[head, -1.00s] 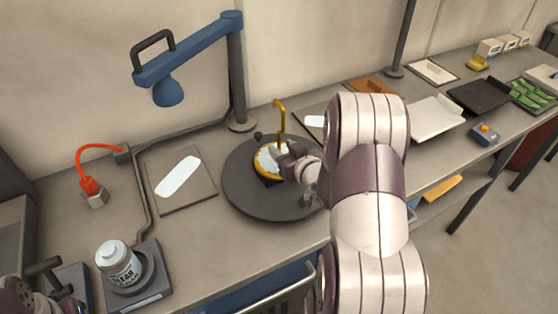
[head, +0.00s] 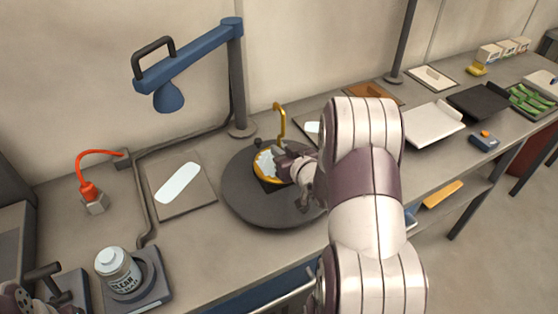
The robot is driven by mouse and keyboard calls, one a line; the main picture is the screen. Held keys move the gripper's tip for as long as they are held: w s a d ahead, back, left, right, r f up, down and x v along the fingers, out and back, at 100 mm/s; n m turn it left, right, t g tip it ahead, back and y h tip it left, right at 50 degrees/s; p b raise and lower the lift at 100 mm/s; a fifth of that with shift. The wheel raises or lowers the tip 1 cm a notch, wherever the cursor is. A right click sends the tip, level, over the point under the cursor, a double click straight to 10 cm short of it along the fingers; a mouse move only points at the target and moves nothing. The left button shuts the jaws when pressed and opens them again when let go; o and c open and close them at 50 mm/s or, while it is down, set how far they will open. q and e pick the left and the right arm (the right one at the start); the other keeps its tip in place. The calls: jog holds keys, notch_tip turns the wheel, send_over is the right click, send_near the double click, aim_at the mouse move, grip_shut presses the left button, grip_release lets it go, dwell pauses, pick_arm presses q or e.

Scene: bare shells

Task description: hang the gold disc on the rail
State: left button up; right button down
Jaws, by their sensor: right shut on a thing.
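The gold disc (head: 259,174) has a pale face and is at the dark round turntable (head: 245,205) in the middle of the bench. A gold hook (head: 281,121) rises above it. My right gripper (head: 284,167) is shut on the disc from its right side; the fingers partly hide it. I cannot tell whether the disc touches the turntable. I cannot make out for sure which bar is the rail. A piece of my left arm shows at the lower left corner, but its fingers are not visible.
A blue-armed stand (head: 190,55) rises behind the turntable. A white jar (head: 117,268) and a flat panel with a pale strip (head: 178,184) are at left. Trays (head: 433,121) fill the bench at right. My right arm covers the bench right of the turntable.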

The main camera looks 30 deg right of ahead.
aim_at(284, 117)
notch_tip(284, 117, up, 12)
jog(key=p, duration=0.9)
jog(key=shift+f, duration=0.35)
